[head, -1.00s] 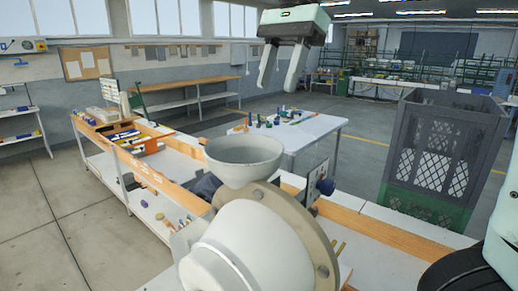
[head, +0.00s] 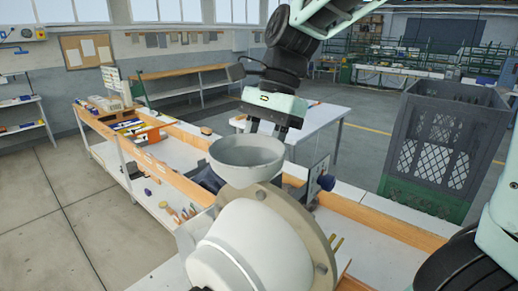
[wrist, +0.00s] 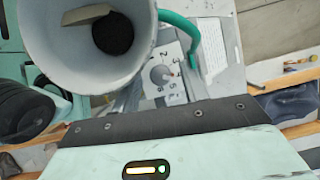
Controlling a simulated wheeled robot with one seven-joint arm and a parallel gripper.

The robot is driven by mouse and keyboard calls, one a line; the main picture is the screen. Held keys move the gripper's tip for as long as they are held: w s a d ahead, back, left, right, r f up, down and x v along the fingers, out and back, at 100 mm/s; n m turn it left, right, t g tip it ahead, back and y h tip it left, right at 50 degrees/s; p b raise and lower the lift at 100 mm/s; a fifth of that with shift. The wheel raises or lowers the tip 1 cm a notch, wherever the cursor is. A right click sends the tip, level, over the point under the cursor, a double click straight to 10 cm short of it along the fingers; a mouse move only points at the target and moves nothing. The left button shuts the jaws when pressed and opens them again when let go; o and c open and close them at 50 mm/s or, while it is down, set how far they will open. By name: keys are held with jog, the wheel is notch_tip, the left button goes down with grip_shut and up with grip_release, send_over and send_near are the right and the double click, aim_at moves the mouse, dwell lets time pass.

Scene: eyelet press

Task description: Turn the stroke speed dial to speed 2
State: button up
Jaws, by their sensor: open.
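The stroke speed dial (wrist: 160,75) is a round grey knob on a pale plate (wrist: 172,93) with small dark marks around it, in the middle of the wrist view. The bowl hides the fingertips. In the wrist view the gripper's body fills the bottom edge, and the dial lies just beyond it; I see no contact with it.
The pale hopper bowl (head: 246,162) stands close to my gripper and fills the upper left of the wrist view (wrist: 45,35). A green curved handle (wrist: 190,38) rises beside the dial plate. A grey crate (head: 440,140) stands at right.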

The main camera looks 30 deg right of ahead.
grip_shut()
jog(key=shift+n, duration=0.3)
jog(key=c, duration=0.9)
grip_release()
jog(key=shift+w+n+g+h+b, duration=0.15)
jog(key=shift+n+g+b, duration=0.15)
jog(key=shift+n, duration=0.3)
jog(key=shift+n+g+h+b, duration=0.15)
jog(key=shift+n+g+b, duration=0.15)
jog(key=shift+n, duration=0.3)
jog(key=shift+c, duration=0.2)
jog(key=n, duration=0.2)
jog(key=n+g+h+p, duration=0.1)
jog(key=n, duration=0.2)
jog(key=shift+w+a+r+n+g, duration=0.1)
jog(key=shift+n+g, duration=0.2)
jog(key=n+h+p, duration=0.1)
jog(key=n+h, duration=0.1)
jog(key=n, duration=0.2)
jog(key=shift+a, duration=0.15)
jog(key=n, duration=0.2)
jog(key=n+h+p, duration=0.1)
jog(key=n, duration=0.1)
jog(key=shift+a+h, duration=0.15)
jog(key=shift+h, duration=0.15)
jog(key=shift+n, duration=0.5)
